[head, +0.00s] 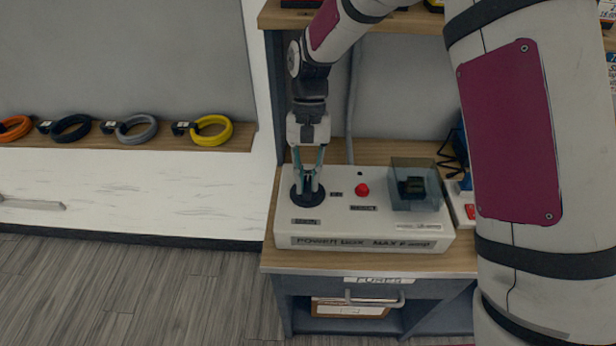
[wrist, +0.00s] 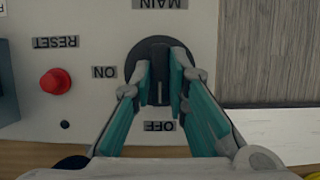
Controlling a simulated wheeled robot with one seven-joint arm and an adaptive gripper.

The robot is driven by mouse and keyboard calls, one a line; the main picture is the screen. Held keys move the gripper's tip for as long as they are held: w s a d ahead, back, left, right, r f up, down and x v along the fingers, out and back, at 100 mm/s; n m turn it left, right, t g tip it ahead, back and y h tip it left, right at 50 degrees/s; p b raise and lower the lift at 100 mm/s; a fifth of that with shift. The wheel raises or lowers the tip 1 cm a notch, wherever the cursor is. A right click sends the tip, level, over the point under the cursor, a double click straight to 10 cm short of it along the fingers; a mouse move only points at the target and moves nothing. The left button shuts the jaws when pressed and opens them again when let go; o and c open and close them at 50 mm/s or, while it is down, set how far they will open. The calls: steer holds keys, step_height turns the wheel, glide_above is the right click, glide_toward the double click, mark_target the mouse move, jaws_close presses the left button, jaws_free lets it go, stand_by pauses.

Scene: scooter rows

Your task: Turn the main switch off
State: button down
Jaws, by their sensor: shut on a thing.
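The main switch is a black rotary knob on a round black base (head: 297,198) at the left of the white power box (head: 400,228). In the wrist view the knob (wrist: 158,62) stands between the two teal-lined fingers of my gripper (wrist: 161,85). My gripper (head: 308,182) points down and is shut on the knob. The knob's long side runs up and down in the wrist view, with a pale line on its lower half towards the OFF label (wrist: 159,126). The ON label (wrist: 104,72) is to its left, and the MAIN label (wrist: 160,3) is above. The fingers cover part of the base.
A red reset button (head: 362,190) and a clear-covered black part (head: 412,186) are on the box, right of the switch. The box stands on a wooden bench top (head: 375,152) above a drawer (head: 375,290). Coiled cables, including a yellow one (head: 211,131), lie on a shelf at left.

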stand_by(0.5)
steer(key=c, duration=1.6)
jaws_free()
steer(key=shift+o, duration=0.2)
